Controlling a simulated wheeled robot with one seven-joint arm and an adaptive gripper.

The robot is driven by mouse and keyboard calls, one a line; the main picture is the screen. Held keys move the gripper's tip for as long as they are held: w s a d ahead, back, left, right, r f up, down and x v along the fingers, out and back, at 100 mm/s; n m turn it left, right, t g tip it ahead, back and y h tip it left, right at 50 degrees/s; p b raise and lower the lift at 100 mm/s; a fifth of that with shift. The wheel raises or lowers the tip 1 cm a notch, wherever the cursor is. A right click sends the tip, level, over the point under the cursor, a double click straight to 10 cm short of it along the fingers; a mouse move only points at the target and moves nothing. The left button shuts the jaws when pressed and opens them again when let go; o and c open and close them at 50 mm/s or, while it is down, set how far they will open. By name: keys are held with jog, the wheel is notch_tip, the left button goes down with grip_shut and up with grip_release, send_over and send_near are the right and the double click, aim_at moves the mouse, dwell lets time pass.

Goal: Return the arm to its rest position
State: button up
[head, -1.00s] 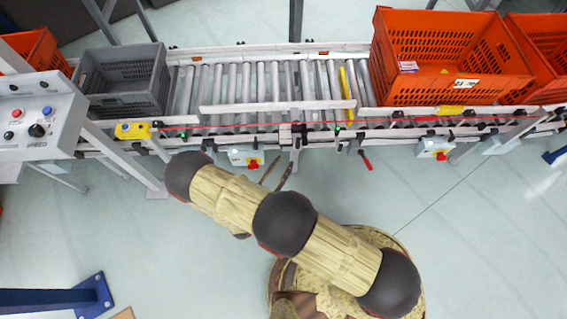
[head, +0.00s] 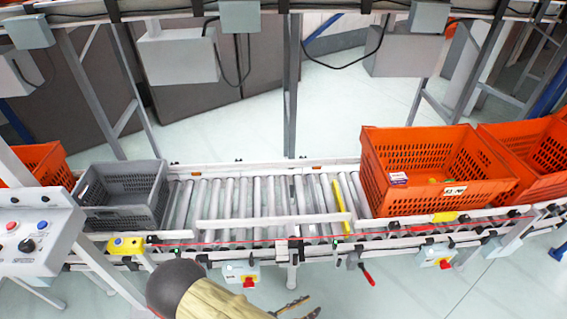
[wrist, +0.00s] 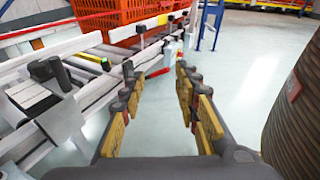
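My gripper (head: 303,309) shows at the bottom edge of the head view, below the front rail of the conveyor. In the wrist view my gripper (wrist: 155,85) is open, with two yellow-padded fingers apart and nothing but pale floor between them. It holds nothing and touches nothing that I can see. Part of my arm (head: 200,298) shows at the bottom of the head view; the rest is out of frame.
A roller conveyor (head: 285,205) crosses ahead. It bears a grey crate (head: 120,215) at left and an orange tote (head: 430,195) with small items at right. Another orange tote (head: 535,190) is beside it. A control box (head: 35,240) stands at left. Floor right of my gripper is clear.

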jog(key=s+r+m+g+y, duration=0.3)
jog(key=r+m+g+y, duration=0.35)
jog(key=r, duration=0.65)
jog(key=s+r+m+g+y, duration=0.2)
jog(key=r+m+g+y, duration=0.2)
jog(key=r+m, duration=0.7)
jog(key=d+r+m+t+y, duration=0.1)
jog(key=d+r+m+t, duration=0.1)
jog(key=r, duration=0.5)
jog(key=d+r+m+t+y+p, duration=0.1)
jog(key=d+r+m+t, duration=0.2)
jog(key=d+r, duration=0.2)
jog(key=d+r+m+t+y, duration=0.1)
jog(key=d+r, duration=0.3)
jog(key=r, duration=0.7)
jog(key=shift+s+d+m+t, duration=0.15)
jog(key=shift+s+m+t, duration=0.15)
jog(key=shift+m+t, duration=0.5)
